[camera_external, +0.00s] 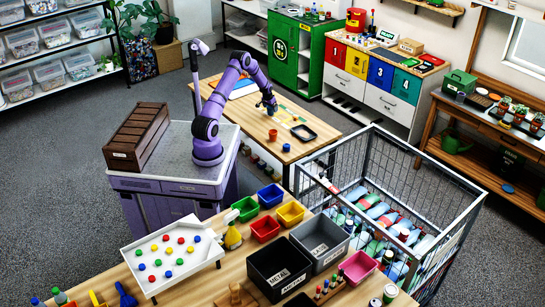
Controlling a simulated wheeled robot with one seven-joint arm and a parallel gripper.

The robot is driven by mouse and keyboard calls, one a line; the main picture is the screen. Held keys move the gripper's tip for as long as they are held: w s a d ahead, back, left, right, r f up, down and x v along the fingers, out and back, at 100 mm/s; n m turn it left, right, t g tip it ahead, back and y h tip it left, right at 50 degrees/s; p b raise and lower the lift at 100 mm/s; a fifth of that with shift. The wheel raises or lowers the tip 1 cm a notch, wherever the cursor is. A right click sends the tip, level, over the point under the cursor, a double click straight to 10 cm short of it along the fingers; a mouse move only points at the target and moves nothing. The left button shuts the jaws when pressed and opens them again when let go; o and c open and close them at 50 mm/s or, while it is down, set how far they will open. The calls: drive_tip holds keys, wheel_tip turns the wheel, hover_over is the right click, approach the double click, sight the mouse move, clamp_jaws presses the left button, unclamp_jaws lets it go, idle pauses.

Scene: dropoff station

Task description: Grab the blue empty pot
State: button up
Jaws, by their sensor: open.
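A small blue pot (286,148) stands near the front edge of the wooden table (310,162) in the middle of the room. It is too small to see whether it is empty. An orange-brown pot (272,135) stands just behind it, to its left. My gripper (269,107) points down above the same table, behind both pots and apart from them. It is open, and I see nothing held in it. The fingertips are small and dark in this view.
A dark tray (303,133) lies right of the pots. A tall wire cage cart (455,195) stands at the table's front right. The front table (220,287) holds several coloured bins, including a blue one (270,195). Some tabletop around the pots is bare.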

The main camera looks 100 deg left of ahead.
drive_tip(key=shift+x, duration=0.95)
drive_tip(key=c, duration=1)
drive_tip(key=shift+r, duration=0.15)
